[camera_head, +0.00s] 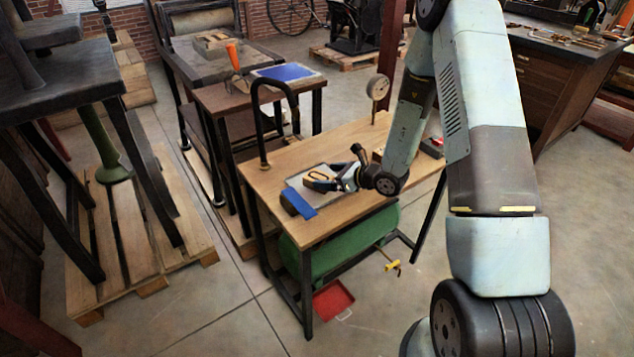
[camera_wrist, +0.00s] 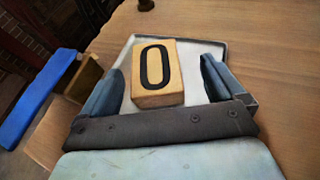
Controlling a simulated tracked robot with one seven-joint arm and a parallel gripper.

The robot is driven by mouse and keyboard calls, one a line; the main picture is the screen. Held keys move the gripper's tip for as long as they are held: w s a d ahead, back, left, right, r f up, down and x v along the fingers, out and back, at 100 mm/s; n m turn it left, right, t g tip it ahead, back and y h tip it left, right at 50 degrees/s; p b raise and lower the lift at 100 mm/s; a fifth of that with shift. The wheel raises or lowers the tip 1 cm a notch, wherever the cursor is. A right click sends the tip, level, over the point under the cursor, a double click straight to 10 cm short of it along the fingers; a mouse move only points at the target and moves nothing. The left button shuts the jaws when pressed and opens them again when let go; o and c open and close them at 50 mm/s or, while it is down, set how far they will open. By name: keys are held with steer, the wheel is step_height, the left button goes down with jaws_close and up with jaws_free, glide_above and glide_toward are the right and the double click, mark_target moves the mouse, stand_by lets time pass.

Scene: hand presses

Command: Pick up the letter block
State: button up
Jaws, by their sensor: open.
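The letter block (camera_wrist: 157,72) is a tan wooden block with a black "0" or "O" on its face. In the wrist view it sits between the two fingers of my gripper (camera_wrist: 160,85), with visible gaps on both sides. It appears to be on or over a pale grey tray (camera_wrist: 203,48). In the head view the block (camera_head: 319,177) is small and partly hidden by my gripper (camera_head: 322,180), which is low over the wooden table (camera_head: 272,165). My gripper is open.
A blue-topped block (camera_head: 299,203) lies left of the tray, near the table's front edge; its blue part shows in the wrist view (camera_wrist: 38,100). A round gauge (camera_head: 378,87) stands at the table's back. A curved black handle (camera_head: 266,110) rises at the left edge.

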mark_target(317, 176)
steer(key=shift+s+x, duration=0.15)
steer(key=shift+x, duration=1.25)
steer(key=shift+s+x, duration=0.15)
steer(key=shift+x, duration=1.25)
steer(key=shift+a, duration=0.15)
steer(key=c, duration=1.2)
steer(key=shift+r, duration=0.1)
